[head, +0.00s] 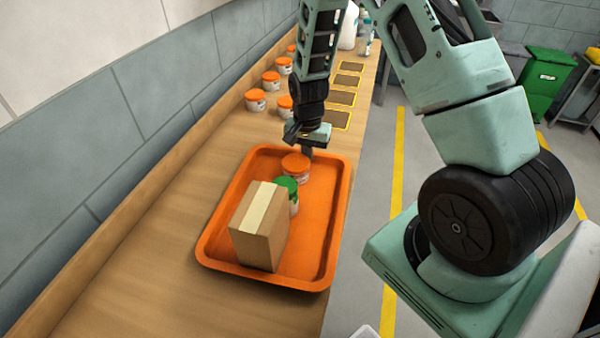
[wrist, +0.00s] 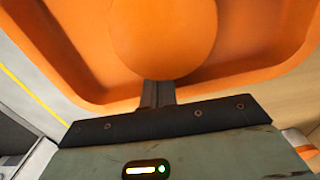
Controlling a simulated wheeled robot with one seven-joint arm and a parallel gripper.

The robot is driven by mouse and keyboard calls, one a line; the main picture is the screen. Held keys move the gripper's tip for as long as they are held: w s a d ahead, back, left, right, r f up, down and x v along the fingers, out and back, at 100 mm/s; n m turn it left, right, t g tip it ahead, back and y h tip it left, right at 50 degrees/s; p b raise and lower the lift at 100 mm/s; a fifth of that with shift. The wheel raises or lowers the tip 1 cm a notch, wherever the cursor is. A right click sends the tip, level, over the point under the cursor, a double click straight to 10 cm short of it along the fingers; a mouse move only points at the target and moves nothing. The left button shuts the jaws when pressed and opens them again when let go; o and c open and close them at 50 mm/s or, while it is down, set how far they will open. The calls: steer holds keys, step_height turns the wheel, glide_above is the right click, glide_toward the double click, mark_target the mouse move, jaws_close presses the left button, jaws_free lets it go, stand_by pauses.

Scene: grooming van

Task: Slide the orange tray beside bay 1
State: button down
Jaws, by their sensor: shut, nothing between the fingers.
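The orange tray (head: 318,240) lies on the wooden bench. It holds a cardboard box (head: 258,235), a green-lidded jar (head: 287,184) and an orange-lidded jar (head: 296,166) at its far end. My gripper (head: 306,152) is shut and empty, pointing down at the tray's far end, close to the orange-lidded jar. In the wrist view, the closed fingers (wrist: 158,93) overlap the tray wall (wrist: 75,75), next to the round orange lid (wrist: 165,38). I cannot tell whether they touch the tray or jar. Yellow-outlined dark bays (head: 335,119) line the bench beyond; their numbers are unreadable.
Several orange-lidded jars (head: 255,100) stand along the wall side of the bench beyond the tray. White bottles (head: 348,28) stand at the far end. The wall bounds the left, the bench edge the right. Bare bench (head: 170,220) lies left of the tray.

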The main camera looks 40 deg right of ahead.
steer(key=w+d, duration=0.2)
steer(key=d, duration=0.1)
steer(key=w+d, duration=0.3)
steer(key=d, duration=0.1)
steer(key=w+d+b, duration=0.1)
steer(key=w+d, duration=0.1)
steer(key=d, duration=0.1)
steer(key=shift+w+d, duration=0.35)
step_height(320, 180, up, 10)
steer(key=p, duration=0.6)
steer(key=shift+p, duration=0.3)
steer(key=shift+a, duration=0.1)
